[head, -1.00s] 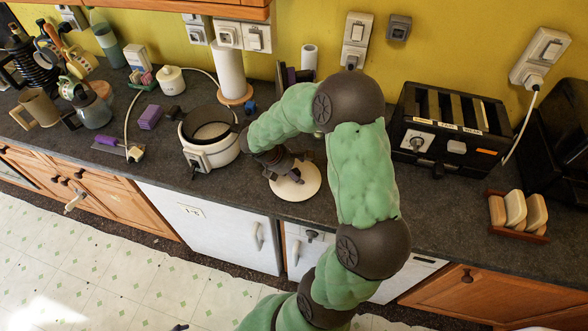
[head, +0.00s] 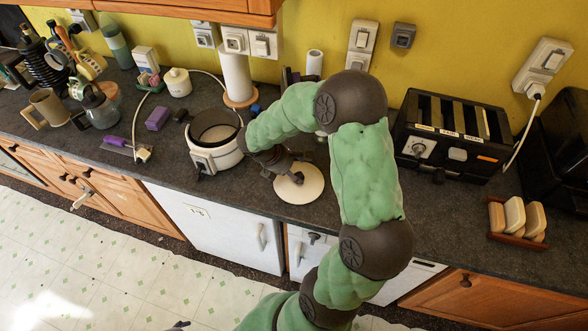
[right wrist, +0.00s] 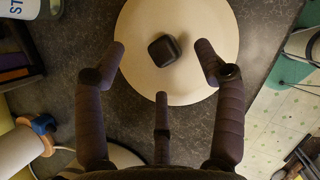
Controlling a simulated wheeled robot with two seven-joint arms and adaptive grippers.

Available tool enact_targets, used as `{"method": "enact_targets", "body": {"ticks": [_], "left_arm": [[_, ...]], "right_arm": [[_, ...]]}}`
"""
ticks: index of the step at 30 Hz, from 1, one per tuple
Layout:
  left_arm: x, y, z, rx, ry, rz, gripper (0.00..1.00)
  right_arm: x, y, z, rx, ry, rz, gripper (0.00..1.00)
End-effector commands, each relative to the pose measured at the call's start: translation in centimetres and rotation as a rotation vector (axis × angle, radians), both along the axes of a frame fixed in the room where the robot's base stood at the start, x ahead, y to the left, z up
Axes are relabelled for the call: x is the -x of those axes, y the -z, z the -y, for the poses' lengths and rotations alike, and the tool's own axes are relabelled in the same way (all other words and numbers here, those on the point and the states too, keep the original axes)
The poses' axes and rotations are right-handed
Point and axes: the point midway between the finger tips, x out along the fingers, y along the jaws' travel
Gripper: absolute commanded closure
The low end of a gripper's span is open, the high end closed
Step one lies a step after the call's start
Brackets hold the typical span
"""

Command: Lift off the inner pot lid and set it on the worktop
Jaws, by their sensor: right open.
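The inner pot lid is a round cream disc with a dark square knob. It lies flat on the dark worktop to the right of the pot, in the head view (head: 299,193) and the right wrist view (right wrist: 205,75). The white pot (head: 216,158) stands open at the top, with a dark inner rim. My right gripper (head: 291,170) is over the lid. In the right wrist view (right wrist: 162,68) its fingers are spread around the knob without touching it. My left gripper is not in view.
A black toaster (head: 452,140) stands to the right, with a toast rack (head: 517,218) near the front edge. A paper towel roll (head: 236,75) stands behind the pot. A purple-handled tool (head: 116,142) lies to the left. Worktop between lid and toast rack looks clear.

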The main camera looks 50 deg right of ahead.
Motion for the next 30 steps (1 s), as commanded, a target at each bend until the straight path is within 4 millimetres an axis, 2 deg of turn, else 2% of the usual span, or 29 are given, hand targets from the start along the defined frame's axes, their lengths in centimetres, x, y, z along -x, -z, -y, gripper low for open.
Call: {"method": "enact_targets", "body": {"ticks": [30], "left_arm": [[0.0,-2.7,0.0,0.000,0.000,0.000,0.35]], "right_arm": [[-0.7,-3.2,-1.6,0.000,-0.001,0.000,0.30]]}}
